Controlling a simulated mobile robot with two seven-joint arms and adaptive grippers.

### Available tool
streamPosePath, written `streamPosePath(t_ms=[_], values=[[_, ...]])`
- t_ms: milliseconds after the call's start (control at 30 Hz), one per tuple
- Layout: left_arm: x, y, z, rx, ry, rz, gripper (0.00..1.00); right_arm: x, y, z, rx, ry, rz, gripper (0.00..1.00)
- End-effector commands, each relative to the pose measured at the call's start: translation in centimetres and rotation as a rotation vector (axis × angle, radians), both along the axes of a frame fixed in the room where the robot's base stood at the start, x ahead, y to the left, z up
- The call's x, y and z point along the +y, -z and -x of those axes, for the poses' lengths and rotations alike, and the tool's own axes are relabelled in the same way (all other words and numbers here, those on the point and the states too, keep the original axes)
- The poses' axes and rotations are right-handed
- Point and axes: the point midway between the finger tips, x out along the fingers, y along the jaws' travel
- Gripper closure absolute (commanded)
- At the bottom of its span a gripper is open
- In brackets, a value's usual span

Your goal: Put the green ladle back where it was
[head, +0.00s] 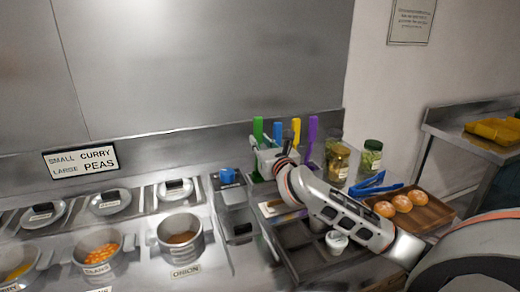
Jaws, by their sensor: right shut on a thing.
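The green ladle (258,129) shows mainly as an upright green handle at the left end of a row of coloured handles at the back of the counter. My right gripper (266,155) reaches in from the right and is shut on the green ladle, at the utensil holder. The gripper hides the ladle's lower part and much of the holder, so I cannot tell how deep the ladle sits. Blue (278,131), yellow (296,130) and purple (312,132) handles stand just to the right. My left gripper is not in view.
Jars (371,157) stand right of the handles. Blue tongs (377,186) lie near a wooden tray (436,212) of buns. A small white cup (336,241) stands below my right arm. Metal pots (181,236) fill the left counter. A steel wall (200,60) rises behind.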

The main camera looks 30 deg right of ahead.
Motion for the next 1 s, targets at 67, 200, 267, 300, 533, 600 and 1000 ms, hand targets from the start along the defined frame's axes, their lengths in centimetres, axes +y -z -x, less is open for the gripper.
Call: streamPosePath(t_ms=[67, 200, 267, 300, 533, 600, 1000], values=[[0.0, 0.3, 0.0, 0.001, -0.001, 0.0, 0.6, 0.0, 1.5, 0.0, 0.004, 0.0, 0.0, 1.0], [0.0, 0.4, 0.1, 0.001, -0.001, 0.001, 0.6, 0.0, 2.1, 0.0, -0.001, -0.001, 0.001, 1.0], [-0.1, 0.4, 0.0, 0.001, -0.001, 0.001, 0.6, 0.0, 2.0, 0.0, -0.002, -0.001, 0.001, 1.0], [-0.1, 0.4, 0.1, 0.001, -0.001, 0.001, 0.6, 0.0, 2.0, 0.0, -0.002, -0.001, 0.001, 1.0], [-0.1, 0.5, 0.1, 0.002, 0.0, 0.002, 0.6, 0.0, 2.4, 0.0, 0.0, -0.001, 0.0, 1.0], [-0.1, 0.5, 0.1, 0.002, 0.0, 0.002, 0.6, 0.0, 2.3, 0.0, 0.0, -0.001, 0.0, 0.64], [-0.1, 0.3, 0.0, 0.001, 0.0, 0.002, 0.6, 0.0, 1.9, 0.0, -0.001, -0.001, 0.001, 0.64]])
